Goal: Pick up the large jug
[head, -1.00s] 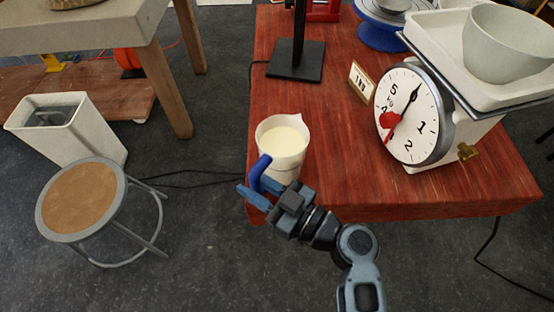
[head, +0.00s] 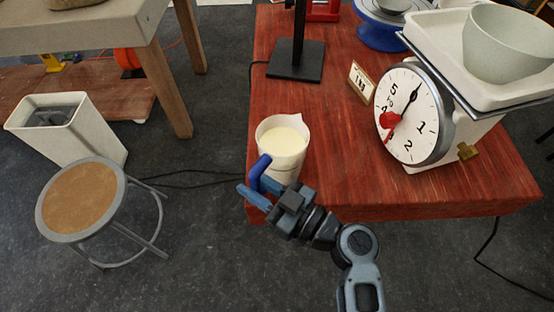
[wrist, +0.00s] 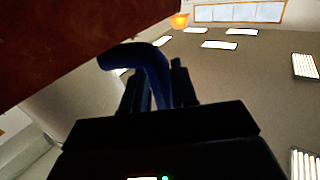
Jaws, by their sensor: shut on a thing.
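The large jug (head: 284,136) is white with a pouring lip and a blue handle (head: 259,172). It holds a pale cream liquid and stands upright at the left front edge of the red table in the head view. My gripper (head: 262,190) is at the handle, on the near left side of the jug, with its fingers shut on the handle. In the wrist view the blue handle (wrist: 150,62) curves down between the two dark fingers. The lower part of the jug is partly hidden by the gripper in the head view.
The red table (head: 340,150) carries a dial scale (head: 415,110) with a bowl on its tray, a small number card (head: 361,82) and a black stand base (head: 296,62). A round stool (head: 82,200) and white bin (head: 65,130) stand to the left.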

